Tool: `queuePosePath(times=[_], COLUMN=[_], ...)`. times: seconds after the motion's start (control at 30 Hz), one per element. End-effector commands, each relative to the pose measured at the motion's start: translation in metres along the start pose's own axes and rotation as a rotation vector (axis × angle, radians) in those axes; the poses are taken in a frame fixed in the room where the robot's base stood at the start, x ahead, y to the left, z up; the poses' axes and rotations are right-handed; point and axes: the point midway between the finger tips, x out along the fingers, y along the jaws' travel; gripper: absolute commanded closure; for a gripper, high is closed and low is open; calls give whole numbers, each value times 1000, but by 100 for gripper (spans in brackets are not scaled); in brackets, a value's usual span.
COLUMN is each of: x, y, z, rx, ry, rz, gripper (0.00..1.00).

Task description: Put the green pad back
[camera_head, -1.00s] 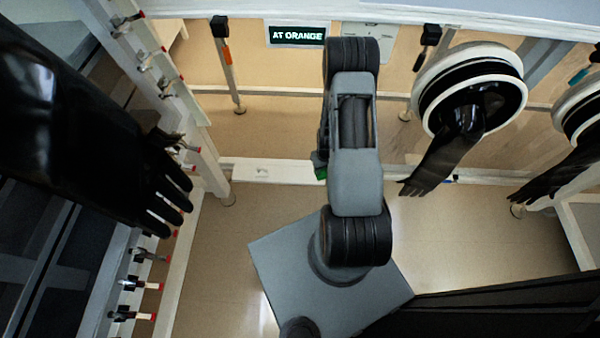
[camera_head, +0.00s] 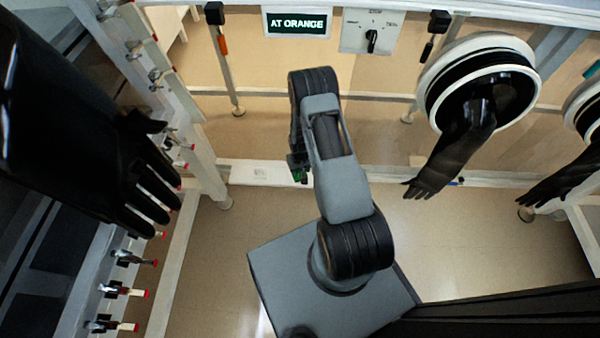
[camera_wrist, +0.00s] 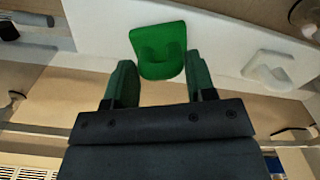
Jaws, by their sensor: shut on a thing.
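The green pad (camera_wrist: 160,46) is between the two fingers of my gripper (camera_wrist: 159,62) in the wrist view. My gripper is shut on it, and its far end sticks out past the fingertips. In the head view only a small bit of the green pad (camera_head: 301,176) shows beside my arm, close to the right end of a white ledge (camera_head: 240,173). My arm hides most of the gripper there. In the wrist view a white raised shape with a notch (camera_wrist: 269,70) sits on the white ledge (camera_wrist: 225,35), right of the pad and apart from it.
A lit sign (camera_head: 297,24) reads "AT ORANGE". A dial panel (camera_head: 369,33) is beside it. Black gloves hang from a white ring port (camera_head: 428,95) at right and reach in from the left (camera_head: 80,130). Red-tipped pegs (camera_head: 120,292) line the left frame. Floor (camera_head: 480,235) right of my arm is clear.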

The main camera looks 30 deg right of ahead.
Motion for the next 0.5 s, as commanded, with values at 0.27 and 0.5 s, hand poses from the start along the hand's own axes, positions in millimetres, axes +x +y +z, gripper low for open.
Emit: queuePosePath(times=[0.27,0.5], x=[17,17], y=[0,0], z=[0,0], rx=[1,0], ry=[1,1], rz=[-1,-1], gripper=[72,31])
